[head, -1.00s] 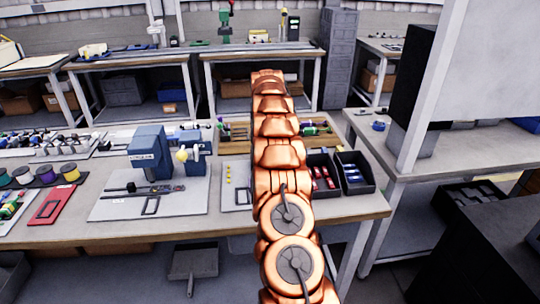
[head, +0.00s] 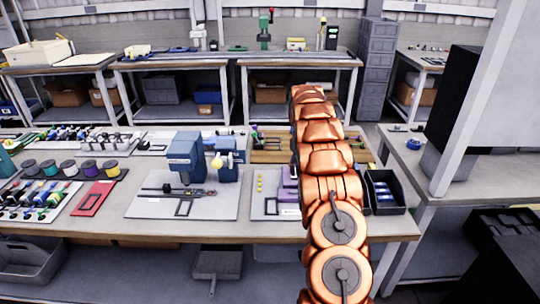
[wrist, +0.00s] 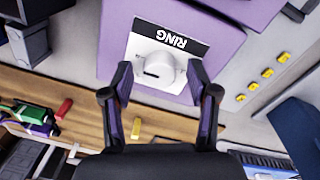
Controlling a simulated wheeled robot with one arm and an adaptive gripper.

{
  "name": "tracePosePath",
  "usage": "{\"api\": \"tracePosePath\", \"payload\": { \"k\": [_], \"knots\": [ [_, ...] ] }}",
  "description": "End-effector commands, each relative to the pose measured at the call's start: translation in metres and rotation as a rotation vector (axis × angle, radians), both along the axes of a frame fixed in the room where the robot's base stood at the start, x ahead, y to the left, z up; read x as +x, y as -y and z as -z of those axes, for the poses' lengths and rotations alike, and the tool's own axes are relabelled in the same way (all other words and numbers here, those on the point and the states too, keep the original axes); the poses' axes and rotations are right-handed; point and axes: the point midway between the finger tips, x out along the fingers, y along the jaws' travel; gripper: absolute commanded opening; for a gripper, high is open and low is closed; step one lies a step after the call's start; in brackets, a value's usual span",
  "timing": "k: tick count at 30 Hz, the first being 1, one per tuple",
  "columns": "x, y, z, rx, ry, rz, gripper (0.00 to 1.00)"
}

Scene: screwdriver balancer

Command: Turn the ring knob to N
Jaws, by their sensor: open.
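The ring knob (wrist: 155,66) is a white round knob on a white plate of a purple box (wrist: 225,30). A dark pointer mark shows on the knob; no letter N is readable. My gripper (wrist: 160,74) is open, with one fingertip on each side of the knob in the picture. I cannot tell whether the fingers touch it. In the head view the purple box (head: 288,190) shows just left of my arm, which hides part of it and my gripper.
A blue press-like machine (head: 186,155) stands left of the purple box on the workbench. Yellow pieces (wrist: 267,73) lie in a row nearby. A wooden board (wrist: 90,113) with small coloured parts lies beside the box. A black bin (head: 383,192) stands right of my arm.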

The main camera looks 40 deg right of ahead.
Motion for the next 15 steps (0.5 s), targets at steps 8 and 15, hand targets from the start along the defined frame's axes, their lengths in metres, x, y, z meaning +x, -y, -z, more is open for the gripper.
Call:
{"api": "tracePosePath", "payload": {
  "k": [8,15],
  "knots": [
    [-0.0014,0.0009,-0.0031,0.0,0.0,-0.201,0.59],
    [-0.0017,0.0002,-0.0019,0.001,-0.002,-0.342,0.59]
  ]
}}
